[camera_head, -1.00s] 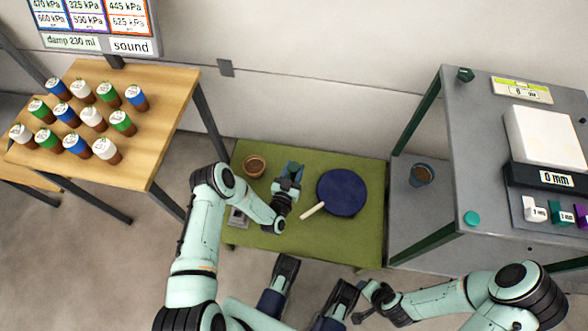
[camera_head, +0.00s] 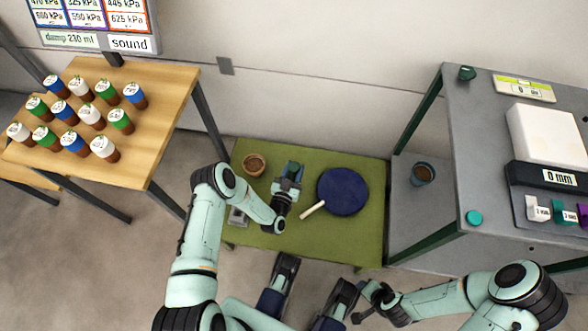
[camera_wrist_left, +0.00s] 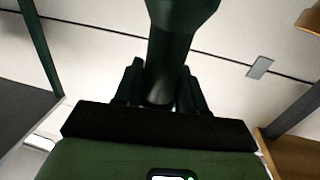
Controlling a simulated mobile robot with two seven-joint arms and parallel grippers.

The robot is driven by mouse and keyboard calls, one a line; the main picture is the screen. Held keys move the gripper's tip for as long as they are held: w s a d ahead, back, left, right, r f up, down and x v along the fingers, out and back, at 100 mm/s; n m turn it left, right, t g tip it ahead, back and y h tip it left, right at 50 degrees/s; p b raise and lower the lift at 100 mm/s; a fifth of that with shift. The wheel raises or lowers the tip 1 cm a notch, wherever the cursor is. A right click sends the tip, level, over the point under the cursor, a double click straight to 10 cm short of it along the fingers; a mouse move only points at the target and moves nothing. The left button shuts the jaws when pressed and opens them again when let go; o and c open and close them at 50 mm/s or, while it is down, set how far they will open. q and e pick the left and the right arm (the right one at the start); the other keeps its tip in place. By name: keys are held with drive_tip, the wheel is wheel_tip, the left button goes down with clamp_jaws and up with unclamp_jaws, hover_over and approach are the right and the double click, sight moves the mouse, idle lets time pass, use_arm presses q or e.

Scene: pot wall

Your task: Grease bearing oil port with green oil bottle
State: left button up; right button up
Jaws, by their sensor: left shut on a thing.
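My left gripper (camera_head: 291,174) is over the green table and shut on a dark green thing (camera_wrist_left: 178,45). In the left wrist view this thing is wide at the top and narrows down between the fingers. It looks like a bottle, but only part of it shows. In the head view it is small and mostly hidden by the gripper. Several brown bottles with white tops and coloured bands stand on the wooden table; one has a green band (camera_head: 120,122). I cannot make out a bearing or its oil port. My right gripper (camera_head: 360,303) is open and empty, in front of the green table.
The green table (camera_head: 300,248) holds a brown pot (camera_head: 254,165), a dark blue disc (camera_head: 343,191), a pale stick (camera_head: 312,209) and a small grey box (camera_head: 238,217). The wooden table (camera_head: 160,95) stands left, a grey workbench (camera_head: 480,140) right.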

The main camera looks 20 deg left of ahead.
use_arm(q)
drive_tip(key=shift+f+b, duration=0.3)
drive_tip(key=shift+f, duration=0.15)
idle(0.3)
drive_tip(key=shift+r+p, duration=0.5)
drive_tip(key=shift+r, duration=0.1)
idle(2.5)
drive_tip(key=shift+r+p, duration=2.95)
drive_tip(key=shift+r, duration=1)
